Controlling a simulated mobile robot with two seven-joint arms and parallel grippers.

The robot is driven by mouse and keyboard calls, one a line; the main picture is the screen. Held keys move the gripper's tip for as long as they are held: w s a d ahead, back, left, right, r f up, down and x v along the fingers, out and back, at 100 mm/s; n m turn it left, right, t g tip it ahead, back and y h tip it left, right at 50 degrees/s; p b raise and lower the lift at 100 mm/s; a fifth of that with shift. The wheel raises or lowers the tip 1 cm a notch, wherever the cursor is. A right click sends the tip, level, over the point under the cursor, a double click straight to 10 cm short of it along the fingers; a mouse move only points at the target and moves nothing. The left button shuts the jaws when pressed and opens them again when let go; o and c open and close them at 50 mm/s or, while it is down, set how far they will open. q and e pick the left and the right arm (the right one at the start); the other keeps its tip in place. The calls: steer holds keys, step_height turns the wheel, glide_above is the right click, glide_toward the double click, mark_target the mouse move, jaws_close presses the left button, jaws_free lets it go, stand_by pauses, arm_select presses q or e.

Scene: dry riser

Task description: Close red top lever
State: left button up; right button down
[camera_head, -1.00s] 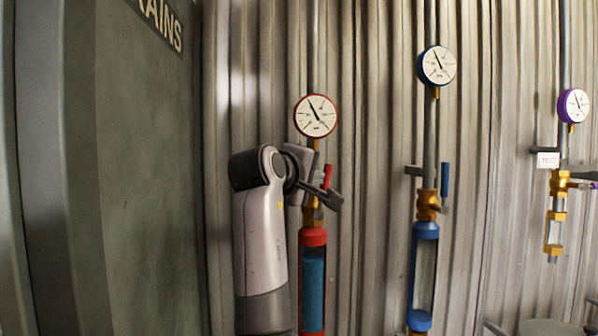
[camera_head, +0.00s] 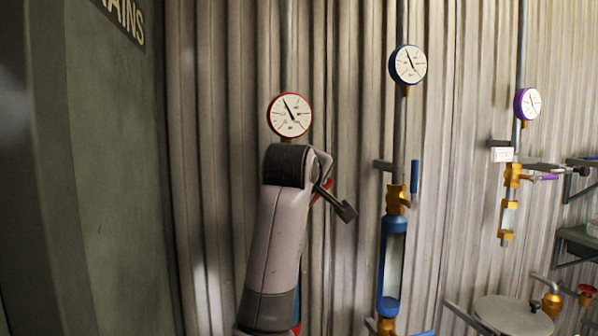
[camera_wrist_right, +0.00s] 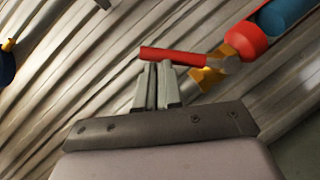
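The red top lever (camera_head: 321,191) shows in the head view below the red-rimmed gauge (camera_head: 290,115), slanted from vertical, partly hidden by my right arm. In the right wrist view the red lever (camera_wrist_right: 180,55) lies across the tips of my right gripper (camera_wrist_right: 158,66). The fingers are close together with only a thin gap, and the lever is at their tips, not between them. I cannot tell for certain whether they touch it. The brass valve body (camera_wrist_right: 208,76) is just right of the fingers. The red tube cap (camera_wrist_right: 246,41) is beyond it. My left gripper is not in view.
A blue-rimmed gauge (camera_head: 408,65) and upright blue lever (camera_head: 415,177) stand to the right. Farther right are a purple-rimmed gauge (camera_head: 527,104) and purple lever (camera_head: 544,178). A corrugated wall (camera_head: 350,60) lies behind. A green panel (camera_head: 110,170) stands close on the left.

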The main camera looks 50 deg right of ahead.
steer(key=shift+s+d+f+p, duration=0.35)
steer(key=shift+d+p, duration=0.1)
steer(key=shift+d, duration=0.15)
steer(key=shift+s+d+f+p, duration=0.3)
steer(key=shift+d+p, duration=0.15)
steer(key=shift+d, duration=0.1)
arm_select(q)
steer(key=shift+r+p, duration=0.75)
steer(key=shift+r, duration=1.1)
arm_select(e)
steer(key=shift+s+d+f+m+y, duration=0.1)
steer(key=shift+d+f+m+y, duration=0.15)
steer(key=shift+f, duration=0.2)
steer(key=shift+s+d+f+m+y, duration=0.1)
steer(key=shift+d+f+m+y, duration=0.05)
steer(key=shift+f+m+y, duration=0.3)
steer(key=shift+s+d+f+m+y, duration=0.1)
steer(key=shift+d+f+m+y, duration=0.1)
steer(key=shift+f, duration=0.3)
steer(key=shift+r, duration=0.1)
